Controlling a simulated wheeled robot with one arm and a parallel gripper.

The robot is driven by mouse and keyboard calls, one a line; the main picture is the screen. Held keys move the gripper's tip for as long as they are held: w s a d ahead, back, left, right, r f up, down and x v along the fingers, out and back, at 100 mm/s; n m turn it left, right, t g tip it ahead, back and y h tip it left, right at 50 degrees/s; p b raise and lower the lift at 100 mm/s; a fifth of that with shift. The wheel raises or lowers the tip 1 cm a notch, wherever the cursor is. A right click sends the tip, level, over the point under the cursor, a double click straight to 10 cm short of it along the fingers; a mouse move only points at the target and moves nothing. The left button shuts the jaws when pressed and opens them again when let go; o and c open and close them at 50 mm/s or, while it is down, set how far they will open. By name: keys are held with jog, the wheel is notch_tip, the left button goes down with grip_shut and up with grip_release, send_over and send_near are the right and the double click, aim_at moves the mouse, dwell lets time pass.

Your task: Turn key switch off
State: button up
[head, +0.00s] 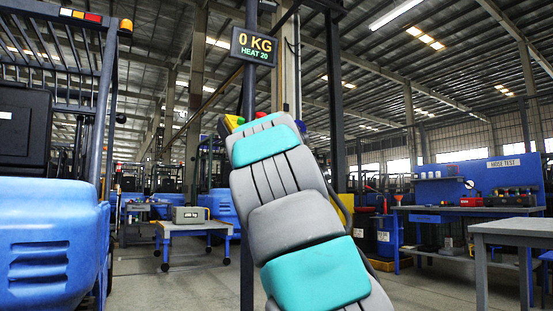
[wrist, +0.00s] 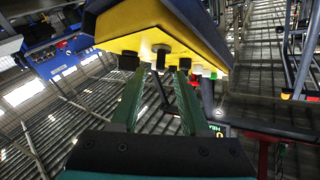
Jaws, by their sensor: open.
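In the wrist view, a yellow control box (wrist: 135,30) with a dark top fills the upper middle. Several black knobs stand out from its face, and a white and a green part sit farther right. One black knob (wrist: 162,50) lies in line with the gap of my gripper (wrist: 162,70), near the fingertips. I cannot tell which knob is the key switch or whether the fingers touch any. In the head view, my arm hides most of the box; some coloured parts (head: 236,122) peek out behind it.
A sign (head: 254,46) reading "0 KG HEAT 20" hangs on a dark post behind my arm. A blue forklift (head: 50,240) stands close at left.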

jog(key=w+p, duration=0.1)
jog(key=w, duration=0.3)
jog(key=shift+w+p, duration=0.1)
jog(key=shift+p, duration=0.25)
grip_shut()
